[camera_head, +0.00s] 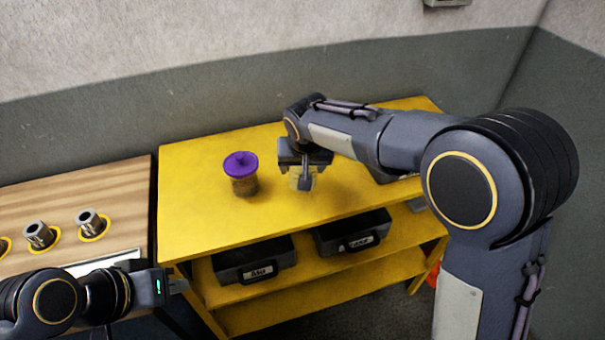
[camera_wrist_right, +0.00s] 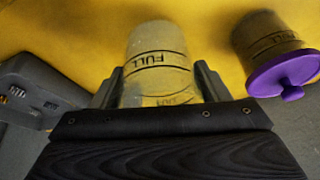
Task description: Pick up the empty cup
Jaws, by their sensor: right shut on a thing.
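The empty cup (camera_wrist_right: 158,55) is clear, with a FULL line printed on it, and the yellow top shows through it. In the right wrist view it stands between the two fingers of my right gripper (camera_wrist_right: 157,78), which is shut on it. In the head view the cup (camera_head: 296,181) is partly hidden behind my right gripper (camera_head: 303,182). I cannot tell whether its base touches the table. My left gripper (camera_head: 178,286) is at the lower left, away from the cup; its finger gap is not clear.
A cup with a purple lid (camera_head: 240,164) and brownish contents stands left of the held cup on the yellow table (camera_head: 200,220). Black cases (camera_head: 252,259) sit on the shelf below. A wooden bench (camera_head: 110,180) at left holds metal parts (camera_head: 40,235) in yellow rings.

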